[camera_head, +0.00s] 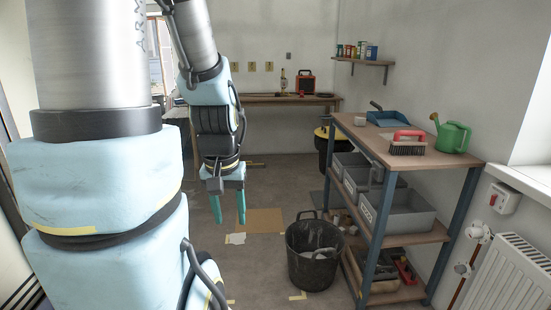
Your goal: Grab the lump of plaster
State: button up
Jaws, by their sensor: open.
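My gripper (229,208) hangs in the air left of the middle, with its two teal fingers pointing down. The fingers are apart and nothing shows between them. I cannot pick out the lump of plaster for certain. A small pale object (360,119) sits at the left end of the shelving unit's wooden top, to the right of my gripper. A flat whitish patch (235,239) lies on the floor below my gripper. Pale pieces (340,217) on the lower shelf are too small to identify.
The shelving unit (430,165) holds a brush (408,147), a green watering can (452,137), a blue dustpan (388,118) and grey bins (405,218). A black bucket (312,265) stands on the floor left of it. A radiator (510,280) is at the right. A workbench (260,99) stands behind.

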aim_at(359, 122)
jog(key=i+u, duration=0.15)
jog(key=i, duration=0.5)
jog(key=i+u, duration=0.15)
jog(key=i, duration=0.5)
jog(key=i+l+u, duration=0.15)
jog(key=i, duration=0.5)
jog(key=i+z, duration=0.2)
jog(key=i, duration=0.3)
jog(key=i+z, duration=0.2)
jog(key=i, duration=0.3)
jog(key=i+j+z, duration=0.15)
jog(key=i, duration=0.3)
jog(key=i+j+z, duration=0.2)
jog(key=i, duration=0.3)
jog(key=i+l+z, duration=0.1)
jog(key=i+z, duration=0.35)
jog(key=i+j+z, duration=0.1)
jog(key=i+z, duration=0.35)
jog(key=i, duration=0.15)
jog(key=i+j+z, duration=0.25)
jog(key=i+z, duration=0.2)
